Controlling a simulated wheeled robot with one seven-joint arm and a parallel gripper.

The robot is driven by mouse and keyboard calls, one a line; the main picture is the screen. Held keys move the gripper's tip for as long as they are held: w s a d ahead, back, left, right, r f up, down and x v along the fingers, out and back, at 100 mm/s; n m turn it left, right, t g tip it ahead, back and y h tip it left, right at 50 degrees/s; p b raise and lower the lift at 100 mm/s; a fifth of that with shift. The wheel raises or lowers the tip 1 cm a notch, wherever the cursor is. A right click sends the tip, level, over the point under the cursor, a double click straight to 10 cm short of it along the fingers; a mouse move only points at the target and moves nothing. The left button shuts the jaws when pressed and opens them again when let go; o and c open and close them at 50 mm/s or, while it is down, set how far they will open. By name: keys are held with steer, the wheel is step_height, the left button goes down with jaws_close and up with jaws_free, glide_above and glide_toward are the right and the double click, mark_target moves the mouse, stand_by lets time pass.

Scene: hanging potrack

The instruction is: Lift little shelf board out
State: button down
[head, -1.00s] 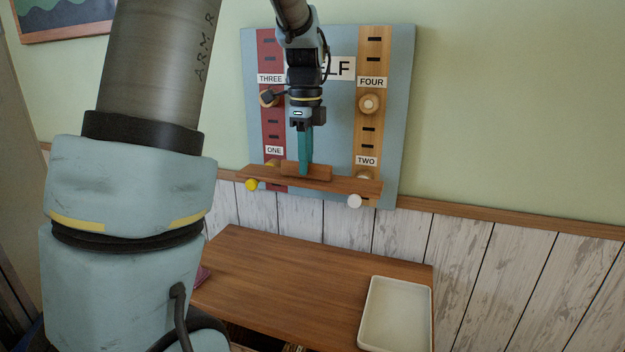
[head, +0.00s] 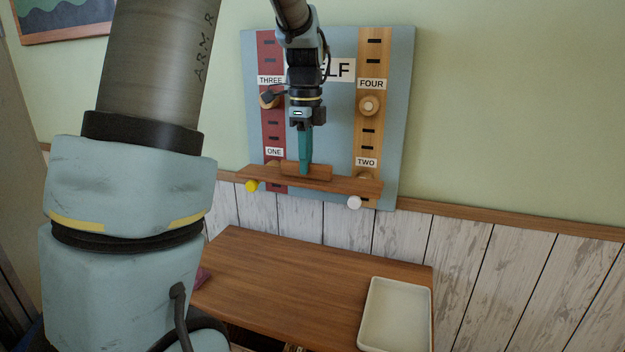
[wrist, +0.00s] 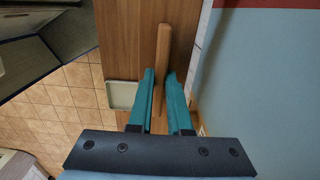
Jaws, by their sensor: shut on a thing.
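The little shelf board (head: 345,187) is a brown wooden plank in front of the blue wall panel, roughly level, with a raised wooden block (head: 318,172) on top. My gripper (head: 304,170) comes down from above, its teal fingers shut on the block near the board's middle. In the wrist view my gripper (wrist: 162,78) has a narrow wooden piece (wrist: 163,45) between its fingers. A yellow knob (head: 251,186) and a white knob (head: 354,203) show just below the board's front edge. Whether the board touches its supports cannot be told.
The blue panel (head: 335,110) carries a red strip (head: 273,125) and a wooden strip (head: 369,140) with slots and round pegs (head: 368,106). Below stands a wooden table (head: 290,275) with an empty white tray (head: 397,313) at right. The tabletop's middle is clear.

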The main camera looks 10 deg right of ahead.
steer(key=shift+r+p, duration=0.55)
steer(key=shift+r, duration=0.2)
steer(key=shift+r+p, duration=1.35)
steer(key=shift+r, duration=0.25)
